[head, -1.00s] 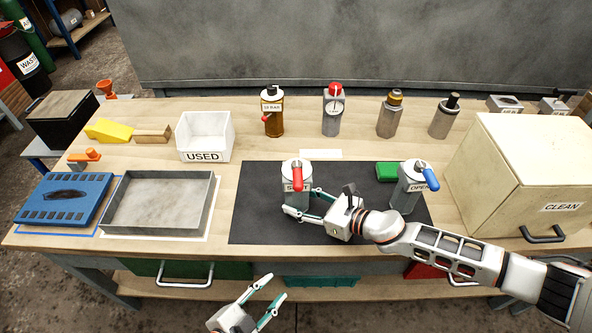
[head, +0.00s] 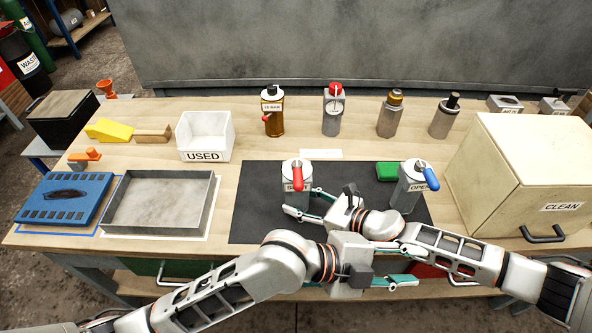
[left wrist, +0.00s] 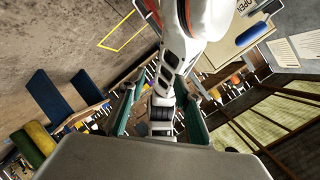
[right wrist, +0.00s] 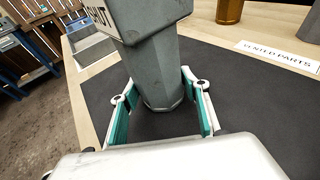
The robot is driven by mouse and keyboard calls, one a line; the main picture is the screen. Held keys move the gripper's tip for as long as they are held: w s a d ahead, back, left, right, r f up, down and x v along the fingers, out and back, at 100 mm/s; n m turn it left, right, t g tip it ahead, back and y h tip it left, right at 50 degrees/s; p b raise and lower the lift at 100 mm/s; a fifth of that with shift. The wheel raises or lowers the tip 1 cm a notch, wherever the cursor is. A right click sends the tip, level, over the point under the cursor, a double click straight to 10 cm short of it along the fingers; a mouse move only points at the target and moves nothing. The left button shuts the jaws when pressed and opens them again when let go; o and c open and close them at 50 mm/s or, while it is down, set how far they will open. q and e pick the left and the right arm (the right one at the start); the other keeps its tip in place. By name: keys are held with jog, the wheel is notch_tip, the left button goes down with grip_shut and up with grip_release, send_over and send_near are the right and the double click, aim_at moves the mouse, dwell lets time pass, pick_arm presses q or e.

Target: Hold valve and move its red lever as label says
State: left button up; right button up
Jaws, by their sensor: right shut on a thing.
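The grey valve with a red lever (head: 297,178) stands upright on the dark mat. Its label is partly covered by the lever; the letters "HUT" show in the right wrist view, on the valve body (right wrist: 152,65). The red lever hangs down the near side from the round top. My right gripper (head: 303,203) is shut on the lower body, one finger on each side (right wrist: 160,108). My left gripper (head: 413,267) is open and empty, pointing right in front of the bench edge, right of the valve; my right arm shows between its fingers (left wrist: 160,105).
A second grey valve with a blue lever, labelled OPEN (head: 411,188), stands right on the mat (head: 255,225), near a green block (head: 388,172). The CLEAN box (head: 520,165) is far right. The grey tray (head: 160,202) and USED bin (head: 205,137) are left.

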pick_arm(q)
jog(key=w+m+g, duration=0.1)
jog(key=m+y, duration=0.8)
jog(key=y, duration=0.3)
send_near(297, 175)
jog(key=shift+g, duration=0.3)
jog(key=x, duration=0.9)
jog(key=shift+w, duration=0.3)
grip_shut()
